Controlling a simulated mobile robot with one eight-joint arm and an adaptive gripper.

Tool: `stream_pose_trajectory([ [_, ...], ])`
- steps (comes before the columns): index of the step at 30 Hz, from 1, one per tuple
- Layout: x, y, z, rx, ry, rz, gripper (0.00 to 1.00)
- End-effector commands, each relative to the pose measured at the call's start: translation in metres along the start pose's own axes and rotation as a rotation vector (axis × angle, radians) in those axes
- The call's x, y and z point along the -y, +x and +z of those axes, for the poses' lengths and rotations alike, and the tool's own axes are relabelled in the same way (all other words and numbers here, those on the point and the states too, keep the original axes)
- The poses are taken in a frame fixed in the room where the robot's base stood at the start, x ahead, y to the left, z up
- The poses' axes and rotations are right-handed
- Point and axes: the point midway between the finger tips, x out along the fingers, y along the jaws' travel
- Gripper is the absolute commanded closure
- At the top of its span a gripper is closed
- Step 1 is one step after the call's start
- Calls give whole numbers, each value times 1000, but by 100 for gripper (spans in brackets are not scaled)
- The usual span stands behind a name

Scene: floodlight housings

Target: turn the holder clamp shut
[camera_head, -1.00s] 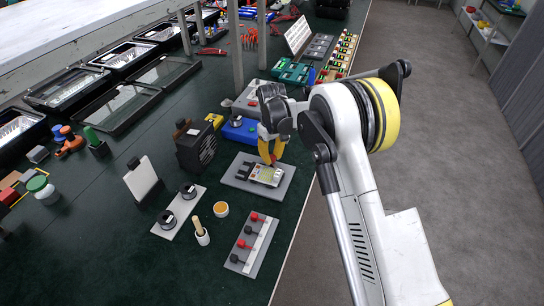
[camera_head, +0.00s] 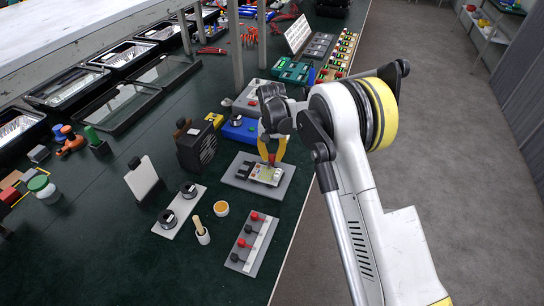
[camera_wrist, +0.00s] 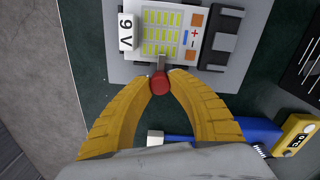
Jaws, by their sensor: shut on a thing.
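The holder is a grey plate (camera_head: 283,187) with a board of yellow-green cells (camera_head: 266,174) on it, near the front edge of the bench. In the wrist view the board (camera_wrist: 162,32) has a "9 V" label at its left and plus and minus marks at its right. The clamp's red knob (camera_wrist: 159,84) sits on a short metal lever (camera_wrist: 161,63) that reaches to the board's near edge. My gripper (camera_wrist: 159,78) is shut on the red knob, one yellow finger on each side. In the head view my gripper (camera_head: 272,155) is just above the board.
A blue meter (camera_head: 239,130) lies close behind the holder. A black finned block (camera_head: 196,147) stands to its left. The aisle floor is clear.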

Motion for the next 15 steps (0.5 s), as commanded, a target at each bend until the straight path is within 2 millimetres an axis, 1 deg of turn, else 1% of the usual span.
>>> stream_pose_trajectory([
  [6, 0, 0, 1, 2, 36, 1, 100],
  [15, 0, 0, 1, 2, 41, 1, 100],
])
